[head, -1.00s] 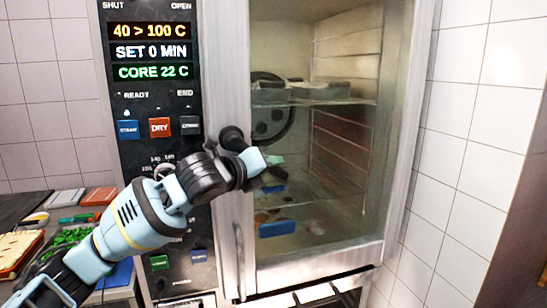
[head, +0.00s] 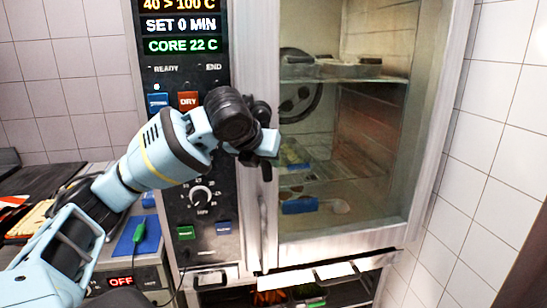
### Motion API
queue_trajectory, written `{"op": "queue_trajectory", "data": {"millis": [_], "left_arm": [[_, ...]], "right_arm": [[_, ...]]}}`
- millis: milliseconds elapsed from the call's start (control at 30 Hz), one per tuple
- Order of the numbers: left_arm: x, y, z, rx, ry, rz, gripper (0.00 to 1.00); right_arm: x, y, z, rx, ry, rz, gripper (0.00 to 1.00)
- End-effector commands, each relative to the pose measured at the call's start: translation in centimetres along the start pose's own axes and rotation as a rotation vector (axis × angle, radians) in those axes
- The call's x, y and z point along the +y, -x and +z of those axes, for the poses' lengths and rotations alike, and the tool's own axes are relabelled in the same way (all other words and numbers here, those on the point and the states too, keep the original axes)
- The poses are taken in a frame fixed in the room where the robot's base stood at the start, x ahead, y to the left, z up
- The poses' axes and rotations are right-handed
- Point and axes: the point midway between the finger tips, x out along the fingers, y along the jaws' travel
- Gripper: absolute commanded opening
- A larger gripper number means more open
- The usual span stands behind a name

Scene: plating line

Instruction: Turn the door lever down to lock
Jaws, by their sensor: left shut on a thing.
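The oven door (head: 427,120) is a metal frame with a large window and looks closed against the oven. My left gripper (head: 268,150) is at the door's left edge, shut on the door lever, which is mostly hidden behind the dark wrist and fingers. I cannot tell the lever's exact angle. Below the gripper, a slim vertical metal bar (head: 263,225) runs down the door's left edge. My right gripper is not in view.
The control panel (head: 160,215), with lit displays, buttons and a knob, is left of the door. Trays (head: 345,68) sit inside behind the window. A cluttered counter is at the left, and a tiled wall (head: 490,130) at the right.

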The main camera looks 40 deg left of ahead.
Motion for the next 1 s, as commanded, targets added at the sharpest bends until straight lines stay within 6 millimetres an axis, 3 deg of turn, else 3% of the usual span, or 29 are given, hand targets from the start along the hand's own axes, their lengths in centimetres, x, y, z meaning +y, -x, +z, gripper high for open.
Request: {"op": "queue_trajectory", "data": {"millis": [733, 767, 900, 1000], "left_arm": [[0.79, 0.34, -0.37, 0.052, -0.053, 0.059, 0.0], [0.79, 0.34, -0.37, 0.052, -0.053, 0.059, 0.27], [0.78, 0.34, -0.36, 0.051, -0.052, 0.058, 0.46], [0.76, 0.35, -0.35, 0.051, -0.051, 0.057, 0.46]], "right_arm": [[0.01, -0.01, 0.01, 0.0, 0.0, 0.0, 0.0], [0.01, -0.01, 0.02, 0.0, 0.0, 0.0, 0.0], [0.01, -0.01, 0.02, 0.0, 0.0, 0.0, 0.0], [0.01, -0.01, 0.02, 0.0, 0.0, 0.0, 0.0]]}}
